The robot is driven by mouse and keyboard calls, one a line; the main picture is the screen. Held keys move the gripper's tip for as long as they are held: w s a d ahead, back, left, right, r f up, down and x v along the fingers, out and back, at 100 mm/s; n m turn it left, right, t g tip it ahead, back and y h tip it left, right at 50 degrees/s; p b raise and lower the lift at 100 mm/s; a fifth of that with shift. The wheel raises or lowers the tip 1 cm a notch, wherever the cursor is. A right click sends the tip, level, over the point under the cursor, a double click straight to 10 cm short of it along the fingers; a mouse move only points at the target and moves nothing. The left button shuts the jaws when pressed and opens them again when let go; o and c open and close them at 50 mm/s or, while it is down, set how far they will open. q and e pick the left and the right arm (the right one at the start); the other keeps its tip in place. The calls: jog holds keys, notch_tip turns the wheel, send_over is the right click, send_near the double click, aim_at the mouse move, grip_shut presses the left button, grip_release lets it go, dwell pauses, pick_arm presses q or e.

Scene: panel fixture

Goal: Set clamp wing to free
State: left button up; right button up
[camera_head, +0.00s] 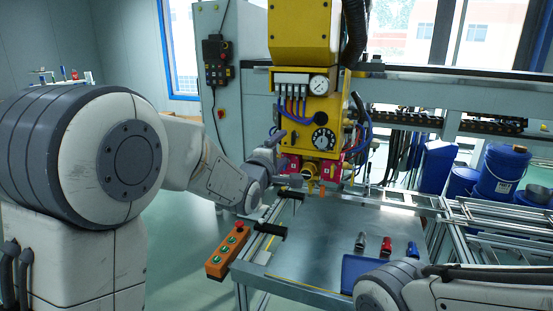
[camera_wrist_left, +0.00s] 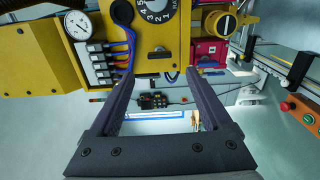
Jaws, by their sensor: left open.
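A yellow machine panel (camera_head: 338,112) carries a numbered dial (camera_head: 323,139), which is cut off at the top of the left wrist view (camera_wrist_left: 155,12). A small black bar-shaped handle (camera_wrist_left: 160,53) sits on the panel's edge beside the dial. A yellow round knob with a black bar (camera_wrist_left: 221,24) is near a pink-red block (camera_wrist_left: 208,52). I cannot tell for certain which is the clamp wing. My left gripper (camera_head: 290,153) is in front of the panel's lower left. It is open and empty; the black handle appears just beyond its fingertips (camera_wrist_left: 160,75), apparently apart from them. My right gripper is out of view.
A metal table (camera_head: 325,225) below bears several small coloured items and a blue tray (camera_head: 362,272). An orange button box (camera_head: 231,250) is at its left edge. Blue hoses (camera_head: 358,130) hang beside the panel. Blue buckets (camera_head: 500,172) stand at right.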

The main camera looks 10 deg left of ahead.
pick_arm(q)
jog(key=shift+s+a, duration=0.2)
jog(key=shift+s, duration=0.65)
jog(key=shift+s+a, duration=0.15)
jog(key=shift+s, duration=0.7)
jog(key=s+d+f+m+g+p, duration=0.2)
jog(key=s+d+f+m+g, duration=0.35)
jog(key=s, duration=0.35)
jog(key=s+d+f+m+g+p, duration=0.1)
jog(key=s+d+f+m+g, duration=0.3)
jog(key=s+f+m+g, duration=0.25)
jog(key=s+a+f+m+g+y+p, duration=0.1)
jog(key=s+m+g, duration=0.2)
jog(key=s, duration=0.8)
jog(key=s+a+f+m+g+y+p, duration=0.1)
jog(key=s+f+m+g, duration=0.1)
jog(key=s+m, duration=0.6)
jog(key=s, duration=0.4)
jog(key=shift+a+m+g, duration=0.3)
jog(key=shift+g, duration=0.1)
